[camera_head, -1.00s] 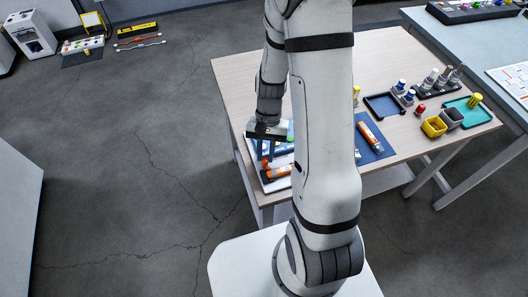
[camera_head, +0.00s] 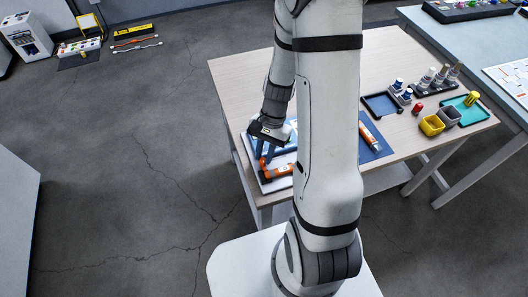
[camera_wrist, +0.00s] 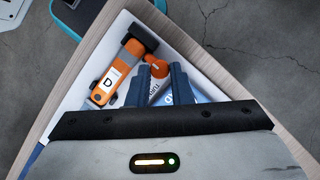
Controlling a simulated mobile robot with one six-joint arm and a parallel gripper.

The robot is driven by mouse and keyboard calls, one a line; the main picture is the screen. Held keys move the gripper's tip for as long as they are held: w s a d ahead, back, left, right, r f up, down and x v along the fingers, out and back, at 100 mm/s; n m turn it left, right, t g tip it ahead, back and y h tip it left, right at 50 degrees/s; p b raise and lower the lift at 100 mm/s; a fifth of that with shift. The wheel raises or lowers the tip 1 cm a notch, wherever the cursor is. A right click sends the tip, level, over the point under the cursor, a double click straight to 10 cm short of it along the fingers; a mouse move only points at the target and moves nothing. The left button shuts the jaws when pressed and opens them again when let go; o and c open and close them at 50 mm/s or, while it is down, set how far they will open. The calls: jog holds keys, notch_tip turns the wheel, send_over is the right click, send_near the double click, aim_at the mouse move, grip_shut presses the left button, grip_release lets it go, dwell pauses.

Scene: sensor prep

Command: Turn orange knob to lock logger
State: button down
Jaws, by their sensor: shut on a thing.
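An orange logger (camera_wrist: 118,72) with a black end and a white label reading "D" lies in a white tray (camera_wrist: 74,98). It also shows in the head view (camera_head: 277,171). The orange knob (camera_wrist: 155,66) is beside the logger, at the fingertips of my gripper (camera_wrist: 162,75). The dark blue fingers are shut on the knob, one on either side; the exact contact is partly hidden. My gripper (camera_head: 263,160) points down over the tray in the head view. A white and blue printed surface shows between and beside the fingers.
An orange and white tube (camera_head: 370,135) lies on a blue mat (camera_head: 375,153) to the right. A dark blue tray (camera_head: 382,105), bottles (camera_head: 427,78), a yellow bin (camera_head: 431,125) and a teal tray (camera_head: 470,106) stand further right. The back of the wooden table (camera_head: 235,75) is clear.

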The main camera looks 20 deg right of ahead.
jog(key=c, duration=1.3)
grip_release()
jog(key=shift+r, duration=0.1)
jog(key=v, duration=0.7)
jog(key=shift+r, duration=0.3)
jog(key=s+a+r+n+t+h, duration=0.1)
jog(key=s+r+n+t, duration=0.2)
jog(key=r, duration=0.4)
jog(key=s+a+r+n+t+h, duration=0.1)
jog(key=s+r+n+t+h, duration=0.1)
jog(key=s+r+n, duration=0.4)
notch_tip(320, 180, up, 2)
jog(key=shift+s+a+r+t, duration=0.2)
jog(key=shift+s+a+t, duration=0.15)
jog(key=shift+a+t, duration=0.05)
